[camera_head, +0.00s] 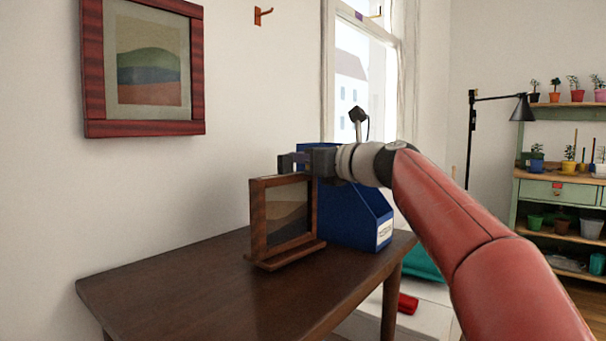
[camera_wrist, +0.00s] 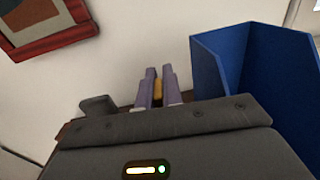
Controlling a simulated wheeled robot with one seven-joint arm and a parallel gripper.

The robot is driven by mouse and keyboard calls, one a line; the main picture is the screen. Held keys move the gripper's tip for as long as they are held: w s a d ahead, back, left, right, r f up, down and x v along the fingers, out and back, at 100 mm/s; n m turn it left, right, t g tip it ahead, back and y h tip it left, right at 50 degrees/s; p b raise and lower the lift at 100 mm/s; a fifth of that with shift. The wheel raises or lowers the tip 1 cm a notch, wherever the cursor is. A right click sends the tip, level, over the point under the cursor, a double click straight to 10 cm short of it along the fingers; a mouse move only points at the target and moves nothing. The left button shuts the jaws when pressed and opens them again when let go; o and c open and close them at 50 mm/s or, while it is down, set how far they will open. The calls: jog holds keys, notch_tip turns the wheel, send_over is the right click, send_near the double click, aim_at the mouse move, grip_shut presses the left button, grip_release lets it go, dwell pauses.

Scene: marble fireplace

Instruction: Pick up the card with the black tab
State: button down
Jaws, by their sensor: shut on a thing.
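My gripper (camera_head: 291,162) is above and behind the small wooden picture frame on the table, close to the blue file box. In the wrist view its two purple-grey fingers (camera_wrist: 158,72) are close together, shut on a narrow yellow-orange thing (camera_wrist: 158,91). Only a thin strip of that thing shows, so I cannot tell whether it is the card. No black tab is visible in either view. The rest of what I hold is hidden by the fingers, the gripper body and the picture frame.
The small picture frame (camera_head: 260,217) stands upright on the dark wooden table (camera_head: 190,284). The blue file box (camera_head: 350,222) stands behind it and also shows at right in the wrist view (camera_wrist: 209,66). The table's left part is clear. A framed picture (camera_head: 194,70) hangs on the wall.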

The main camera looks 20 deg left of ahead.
jog(key=shift+f, duration=0.35)
jog(key=shift+f, duration=0.2)
jog(key=c, duration=1.6)
grip_release()
jog(key=shift+o, duration=0.2)
jog(key=shift+s+d+r, duration=0.1)
jog(key=shift+d, duration=0.15)
jog(key=b+v, duration=0.1)
jog(key=v, duration=1)
jog(key=shift+s+d, duration=0.2)
jog(key=shift+d, duration=0.05)
